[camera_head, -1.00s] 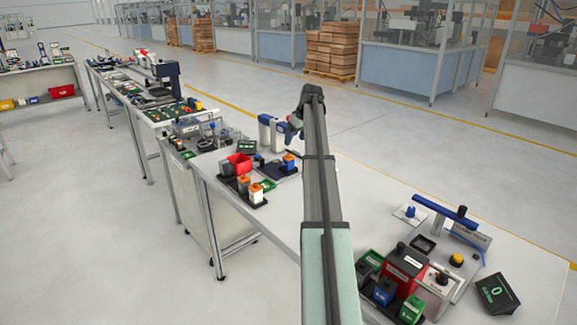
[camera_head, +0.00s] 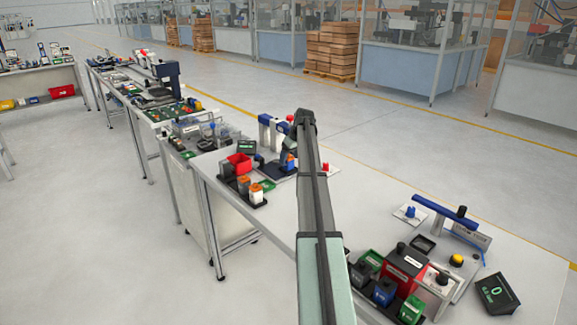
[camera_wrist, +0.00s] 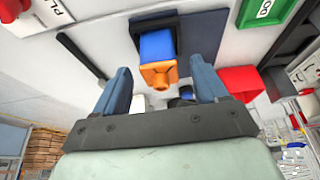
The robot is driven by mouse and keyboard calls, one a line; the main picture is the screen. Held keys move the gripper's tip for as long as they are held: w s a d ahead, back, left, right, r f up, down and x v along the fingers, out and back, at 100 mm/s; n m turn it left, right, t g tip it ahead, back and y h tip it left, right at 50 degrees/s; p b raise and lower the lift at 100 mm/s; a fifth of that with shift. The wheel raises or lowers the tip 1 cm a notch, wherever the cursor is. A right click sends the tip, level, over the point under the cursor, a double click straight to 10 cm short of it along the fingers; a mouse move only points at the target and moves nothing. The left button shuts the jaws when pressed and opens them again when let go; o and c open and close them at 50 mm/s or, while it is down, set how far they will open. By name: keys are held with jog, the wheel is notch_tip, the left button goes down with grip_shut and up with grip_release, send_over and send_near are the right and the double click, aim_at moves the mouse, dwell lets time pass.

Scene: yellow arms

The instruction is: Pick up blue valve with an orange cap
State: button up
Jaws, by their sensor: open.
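The blue valve with an orange cap (camera_wrist: 157,44) is in the upper middle of the wrist view, on a dark blue pad (camera_wrist: 203,36). Its orange cap points toward my gripper (camera_wrist: 160,70). The gripper is open and empty, its two blue fingers apart on the left and right of the cap, with visible gaps. I cannot tell how far the fingertips are from the valve in depth. In the head view the valve (camera_head: 290,161) shows small beside my wrist, partly covered by it, and the fingertips are hard to make out.
A red bin (camera_head: 240,163) and a black tray with orange- and white-bodied valves (camera_head: 257,193) stand left of the pad. Blue-topped white posts (camera_head: 265,130) stand behind. The white table between the pad and the red box (camera_head: 405,268) is mostly clear.

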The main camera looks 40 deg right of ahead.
aim_at(290, 157)
jog(key=x, duration=0.3)
jog(key=shift+f, duration=0.2)
jog(key=c, duration=1.1)
